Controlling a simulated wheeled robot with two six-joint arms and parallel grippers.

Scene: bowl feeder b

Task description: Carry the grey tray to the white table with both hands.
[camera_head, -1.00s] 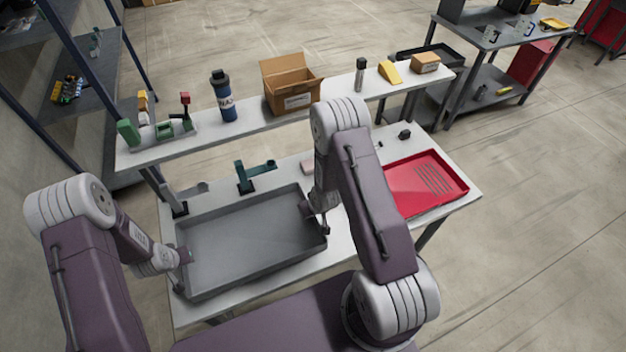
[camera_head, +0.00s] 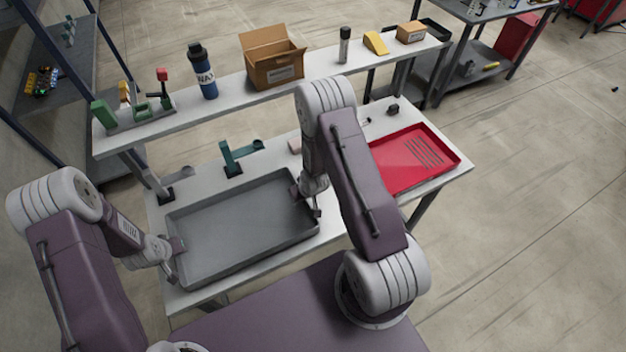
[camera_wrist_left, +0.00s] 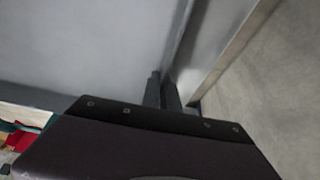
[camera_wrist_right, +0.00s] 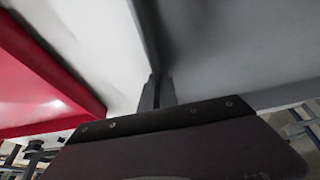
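The grey tray (camera_head: 240,225) is a wide, shallow, empty tray over the left part of the white table (camera_head: 385,112). Whether it rests on the tabletop or is slightly above it, I cannot tell. My left gripper (camera_head: 178,247) is at its left end; in the left wrist view the fingers (camera_wrist_left: 162,90) close on the tray wall (camera_wrist_left: 183,40). My right gripper (camera_head: 308,198) is at its right end; in the right wrist view the fingers (camera_wrist_right: 157,88) close on the tray wall (camera_wrist_right: 150,40). The right arm partly hides the tray's right end.
A red tray (camera_head: 400,165) lies right of my right arm. A teal fixture (camera_head: 235,158) and a grey one (camera_head: 160,185) stand behind the grey tray. A raised shelf (camera_head: 225,105) behind holds a bottle (camera_head: 203,72) and a cardboard box (camera_head: 273,62). Shelving stands at the left.

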